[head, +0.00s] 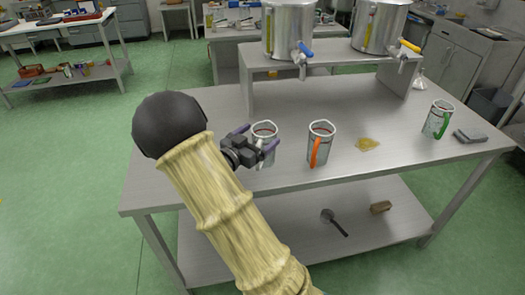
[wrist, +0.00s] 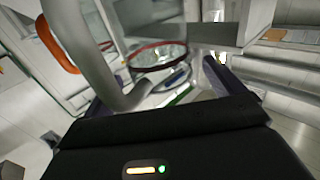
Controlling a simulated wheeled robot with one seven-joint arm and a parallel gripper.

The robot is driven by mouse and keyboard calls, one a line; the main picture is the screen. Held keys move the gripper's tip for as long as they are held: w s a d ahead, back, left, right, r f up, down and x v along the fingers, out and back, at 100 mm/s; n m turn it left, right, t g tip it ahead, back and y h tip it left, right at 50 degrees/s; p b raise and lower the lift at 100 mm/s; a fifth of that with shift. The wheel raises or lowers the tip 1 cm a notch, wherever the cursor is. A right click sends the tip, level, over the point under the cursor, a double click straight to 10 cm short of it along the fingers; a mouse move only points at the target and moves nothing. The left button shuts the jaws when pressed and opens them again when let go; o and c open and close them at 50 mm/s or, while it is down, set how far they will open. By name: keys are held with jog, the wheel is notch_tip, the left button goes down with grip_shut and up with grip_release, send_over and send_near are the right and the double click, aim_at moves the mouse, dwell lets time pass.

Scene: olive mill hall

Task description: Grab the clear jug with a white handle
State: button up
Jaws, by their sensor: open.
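The clear jug with a white handle (head: 265,130) stands upright on the steel table, at the left of three jugs. In the wrist view its pale handle (wrist: 93,50) looms large at the upper left, crossing in front of one finger, with the clear body and a red line (wrist: 157,47) behind it. My gripper (head: 256,139) is open at the jug's near side, its purple-tipped fingers spread about the handle area. I cannot tell whether the handle lies fully between the fingers. My gripper hides part of the jug.
An orange-handled jug (head: 321,143) stands close on the right; a green-handled jug (head: 437,119) is farther right. A yellow puddle (head: 368,144) and a grey pad (head: 470,135) lie on the table (head: 215,103). Steel tanks with blue (head: 305,49) and yellow taps (head: 410,46) stand on the raised shelf behind.

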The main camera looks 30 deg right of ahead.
jog(key=c, duration=1.4)
notch_tip(320, 180, up, 10)
jog(key=shift+p, duration=0.5)
